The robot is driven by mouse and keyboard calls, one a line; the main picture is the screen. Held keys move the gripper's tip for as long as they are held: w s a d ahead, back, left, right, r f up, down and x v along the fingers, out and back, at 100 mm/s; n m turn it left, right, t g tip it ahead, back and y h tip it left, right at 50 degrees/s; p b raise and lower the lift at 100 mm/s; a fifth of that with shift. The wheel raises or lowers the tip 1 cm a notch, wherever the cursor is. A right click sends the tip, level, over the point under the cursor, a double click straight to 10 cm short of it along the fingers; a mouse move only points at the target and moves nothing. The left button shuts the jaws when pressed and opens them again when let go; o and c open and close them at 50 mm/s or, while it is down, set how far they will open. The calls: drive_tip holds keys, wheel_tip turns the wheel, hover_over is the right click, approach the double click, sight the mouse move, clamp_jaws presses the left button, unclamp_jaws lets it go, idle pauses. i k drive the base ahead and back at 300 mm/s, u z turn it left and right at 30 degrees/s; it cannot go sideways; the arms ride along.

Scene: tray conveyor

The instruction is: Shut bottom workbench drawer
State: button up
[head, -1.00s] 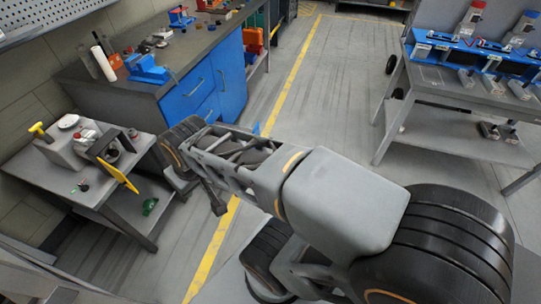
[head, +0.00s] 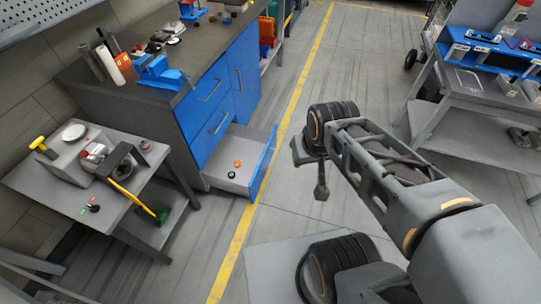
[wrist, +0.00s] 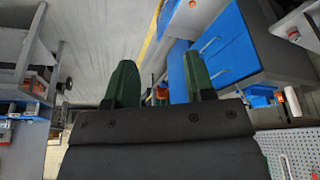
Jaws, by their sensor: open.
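The bottom workbench drawer (head: 222,172) stands pulled out of the blue workbench (head: 205,105) in the head view. Its blue front (head: 264,165) faces right, toward the yellow floor line. A small orange thing and a small black thing lie inside. The drawer above it looks closed. My gripper is open and empty, its two green fingers spread in the wrist view (wrist: 161,84). In the head view the end of my arm hangs over the floor right of the drawer front, apart from it.
A small grey table (head: 60,185) with a yellow-handled tool stands left of the drawer, close to the workbench. A grey table with blue racks (head: 490,55) stands at the right. The floor between the yellow line (head: 275,150) and that table is mostly clear.

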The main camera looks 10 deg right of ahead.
sight(255, 149)
drive_tip(key=i, duration=0.2)
drive_tip(key=k, duration=0.55)
drive_tip(key=u, duration=0.9)
drive_tip(key=i, duration=1.05)
drive_tip(key=z, duration=0.4)
